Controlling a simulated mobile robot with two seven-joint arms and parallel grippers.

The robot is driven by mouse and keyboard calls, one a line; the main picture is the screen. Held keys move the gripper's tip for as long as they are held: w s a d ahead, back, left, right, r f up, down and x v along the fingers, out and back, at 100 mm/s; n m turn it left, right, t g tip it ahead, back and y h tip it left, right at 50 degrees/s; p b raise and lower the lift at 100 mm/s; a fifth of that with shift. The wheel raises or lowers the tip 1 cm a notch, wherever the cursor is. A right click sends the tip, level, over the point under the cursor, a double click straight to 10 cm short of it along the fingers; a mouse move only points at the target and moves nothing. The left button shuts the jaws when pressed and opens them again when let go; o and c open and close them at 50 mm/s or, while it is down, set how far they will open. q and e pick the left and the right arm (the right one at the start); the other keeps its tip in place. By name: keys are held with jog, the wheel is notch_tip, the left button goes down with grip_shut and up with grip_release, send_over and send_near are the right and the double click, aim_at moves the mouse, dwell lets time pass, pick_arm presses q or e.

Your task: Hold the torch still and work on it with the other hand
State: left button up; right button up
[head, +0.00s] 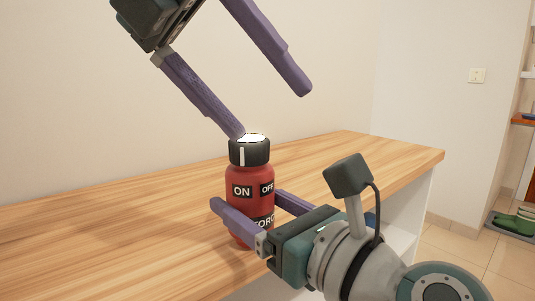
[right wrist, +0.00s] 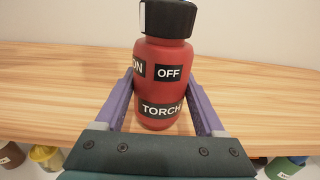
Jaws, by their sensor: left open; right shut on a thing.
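The torch (head: 249,188) is a red bottle-shaped body with a black cap (head: 249,152) and a bright white top. It stands upright on the wooden counter, with ON, OFF and TORCH labels. My right gripper (head: 246,206) is shut on the torch's lower body; in the right wrist view its fingers lie on both sides of the torch (right wrist: 163,85). My left gripper (head: 273,115) is open above the torch. One left finger's tip is by the left side of the white top, and the other is up to the right; I cannot tell whether it touches.
The wooden counter (head: 100,227) is clear around the torch and ends at the right. A green item (head: 515,222) sits on a mat on the tiled floor at the far right. Several containers, one yellow (right wrist: 46,156), show below the counter edge in the right wrist view.

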pick_arm(q)
jog(key=s+f+n+g+h, duration=0.1)
jog(key=f+n+h, duration=0.1)
jog(key=n+h, duration=0.1)
jog(key=n+t+h, duration=0.5)
jog(key=n+t, duration=0.3)
jog(key=n, duration=1.7)
send_near(249, 149)
jog(key=w+d, duration=0.1)
jog(key=w, duration=0.1)
jog(key=w+d+n+t, duration=0.1)
jog(key=w+d, duration=0.5)
jog(key=d, duration=0.4)
jog(key=shift+d+f, duration=0.35)
jog(key=shift+d, duration=0.05)
grip_shut()
